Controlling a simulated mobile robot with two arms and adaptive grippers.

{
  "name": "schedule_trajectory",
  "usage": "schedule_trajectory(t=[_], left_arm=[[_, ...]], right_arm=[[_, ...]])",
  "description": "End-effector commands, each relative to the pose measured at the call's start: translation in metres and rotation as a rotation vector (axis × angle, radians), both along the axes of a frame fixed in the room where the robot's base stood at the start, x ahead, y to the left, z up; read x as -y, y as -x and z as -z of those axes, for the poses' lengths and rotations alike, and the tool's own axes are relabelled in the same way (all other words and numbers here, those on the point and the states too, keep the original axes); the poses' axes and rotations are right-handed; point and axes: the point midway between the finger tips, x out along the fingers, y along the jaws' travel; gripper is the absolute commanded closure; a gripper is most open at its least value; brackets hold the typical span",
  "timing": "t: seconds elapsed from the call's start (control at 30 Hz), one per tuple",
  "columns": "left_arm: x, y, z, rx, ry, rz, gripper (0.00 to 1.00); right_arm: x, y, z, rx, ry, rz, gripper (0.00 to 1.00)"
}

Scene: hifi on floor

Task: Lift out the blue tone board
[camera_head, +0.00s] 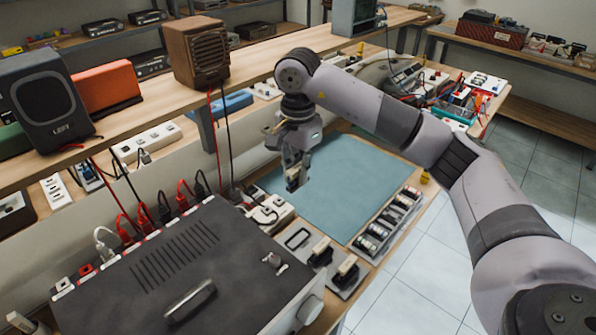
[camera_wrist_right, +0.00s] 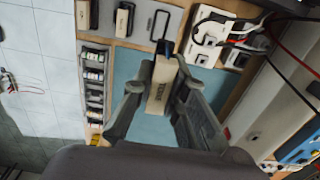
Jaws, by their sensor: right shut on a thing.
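My right gripper (camera_head: 293,180) is shut on a tan-topped board and holds it upright in the air over the blue-green mat. In the right wrist view the tan top (camera_wrist_right: 161,86) with small dark lettering sits between the fingers of my right gripper (camera_wrist_right: 160,90). My left gripper is not in view.
The blue-green mat (camera_head: 350,165) is bare. A rack of several small cylinders (camera_head: 388,228) lies along its right edge. The hi-fi box (camera_head: 185,265) with red and black plugs fills the front left. A wooden shelf (camera_head: 150,105) with speakers stands behind.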

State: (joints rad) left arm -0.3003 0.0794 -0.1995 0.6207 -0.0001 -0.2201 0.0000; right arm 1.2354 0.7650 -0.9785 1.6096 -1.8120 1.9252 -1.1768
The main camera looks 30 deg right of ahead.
Motion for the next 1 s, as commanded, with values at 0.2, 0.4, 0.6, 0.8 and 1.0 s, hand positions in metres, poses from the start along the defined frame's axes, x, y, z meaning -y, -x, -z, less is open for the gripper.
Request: schedule_trajectory(t=[0.2, 0.4, 0.6, 0.8, 1.0], left_arm=[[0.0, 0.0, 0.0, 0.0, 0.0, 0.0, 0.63], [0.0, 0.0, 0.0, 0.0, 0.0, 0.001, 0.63], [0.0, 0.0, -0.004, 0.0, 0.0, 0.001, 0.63], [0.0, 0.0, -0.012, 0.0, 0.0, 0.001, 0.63], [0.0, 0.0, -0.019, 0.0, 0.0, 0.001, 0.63]], right_arm=[[0.0, 0.0, 0.0, 0.0, 0.0, 0.0, 1.0], [0.0, 0.0, 0.0, 0.0, 0.0, 0.0, 1.0], [0.0, 0.0, -0.006, 0.001, 0.0, 0.0, 1.0], [0.0, 0.0, -0.018, 0.001, 0.0, 0.0, 1.0], [0.0, 0.0, -0.03, 0.002, -0.001, 0.0, 1.0]])
